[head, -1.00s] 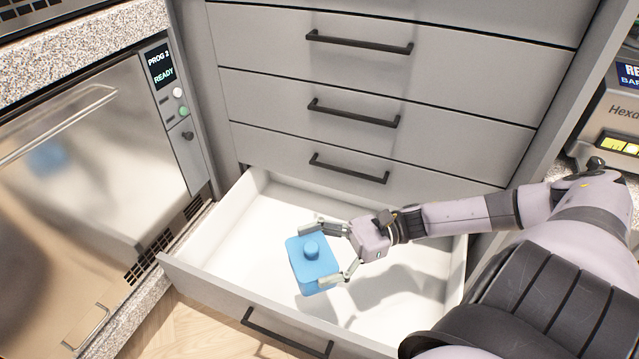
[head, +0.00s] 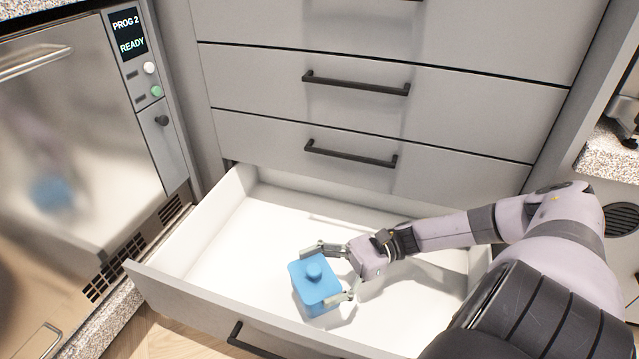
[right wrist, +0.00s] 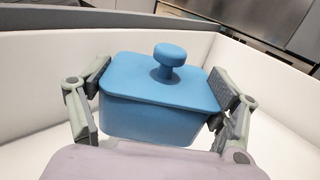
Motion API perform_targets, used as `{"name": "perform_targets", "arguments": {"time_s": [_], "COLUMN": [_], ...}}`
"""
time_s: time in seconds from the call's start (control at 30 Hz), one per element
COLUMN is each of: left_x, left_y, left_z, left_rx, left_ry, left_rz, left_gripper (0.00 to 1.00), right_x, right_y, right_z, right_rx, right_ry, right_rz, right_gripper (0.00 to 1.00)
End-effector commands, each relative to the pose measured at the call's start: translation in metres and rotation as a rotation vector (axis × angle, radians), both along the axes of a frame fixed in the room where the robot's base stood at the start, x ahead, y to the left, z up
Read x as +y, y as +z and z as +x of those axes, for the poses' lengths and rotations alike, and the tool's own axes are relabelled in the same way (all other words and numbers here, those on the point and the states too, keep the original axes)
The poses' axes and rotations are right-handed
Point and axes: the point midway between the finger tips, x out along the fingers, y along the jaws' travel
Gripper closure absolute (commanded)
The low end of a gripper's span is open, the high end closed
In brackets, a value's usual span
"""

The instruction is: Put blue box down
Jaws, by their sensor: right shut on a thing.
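The blue box (head: 314,284) has a lid with a round knob and is inside the open bottom drawer (head: 215,233), toward its front. My right gripper (head: 327,273) is shut on the box, one finger on each side. In the right wrist view the blue box (right wrist: 160,108) sits upright between the finger pads of my right gripper (right wrist: 160,95). Whether its underside touches the drawer floor is hard to tell. My left gripper is not in view.
The white drawer floor is bare around the box. Closed grey drawers with dark handles (head: 350,153) rise behind it. An autoclave (head: 75,140) stands at the left, its display (head: 129,34) reading PROG 2 READY. The drawer's front wall is close to the box.

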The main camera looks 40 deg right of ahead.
Motion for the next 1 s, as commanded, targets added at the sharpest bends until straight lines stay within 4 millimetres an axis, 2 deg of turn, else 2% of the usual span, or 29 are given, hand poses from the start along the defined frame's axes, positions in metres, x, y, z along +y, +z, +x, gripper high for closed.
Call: {"name": "perform_targets", "arguments": {"time_s": [0.03, 0.27, 0.53, 0.9, 0.93, 1.0], "left_x": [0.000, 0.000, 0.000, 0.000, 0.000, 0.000], "left_y": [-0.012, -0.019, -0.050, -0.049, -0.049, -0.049], "left_z": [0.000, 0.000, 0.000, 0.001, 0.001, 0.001], "left_rx": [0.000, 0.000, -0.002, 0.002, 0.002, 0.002], "left_ry": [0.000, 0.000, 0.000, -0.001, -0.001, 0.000], "left_rz": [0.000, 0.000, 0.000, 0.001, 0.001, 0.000], "left_gripper": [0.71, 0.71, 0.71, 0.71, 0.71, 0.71], "right_x": [0.000, 0.000, 0.000, 0.000, 0.000, 0.000], "right_y": [-0.013, -0.024, -0.063, -0.064, -0.064, -0.063], "right_z": [0.001, 0.000, 0.000, 0.000, 0.000, 0.000], "right_rx": [-0.002, -0.001, 0.000, 0.001, 0.001, 0.001], "right_ry": [0.000, 0.000, 0.000, 0.000, 0.000, 0.000], "right_rz": [0.001, 0.002, 0.001, 0.001, 0.001, 0.000], "right_gripper": [0.61, 0.61, 0.61, 0.61, 0.16, 0.12]}}
